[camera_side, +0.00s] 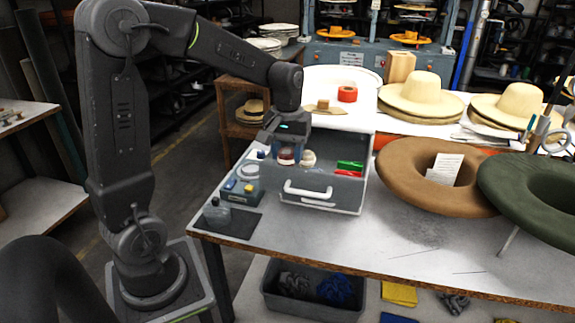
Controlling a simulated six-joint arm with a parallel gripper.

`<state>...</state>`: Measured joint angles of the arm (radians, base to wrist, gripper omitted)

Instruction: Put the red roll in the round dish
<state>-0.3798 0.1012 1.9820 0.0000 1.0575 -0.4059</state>
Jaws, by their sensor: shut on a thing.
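My gripper (287,157) points down over the left part of an open grey drawer (318,205) with a white handle. It is shut on a small dark red roll (287,155), which is partly hidden by the fingers. I cannot tell whether the roll touches the drawer floor. A pale round, ring-like thing (249,170), perhaps the round dish, lies left of the drawer. A brighter orange-red roll (347,93) stands on the white top behind the drawer.
A cream roll (308,158) and green items (350,165) are in the drawer. A small box with knobs (240,188) and a dark mat with a bottle (216,211) lie left. A brown hat (425,180) lies right. The table's front middle is clear.

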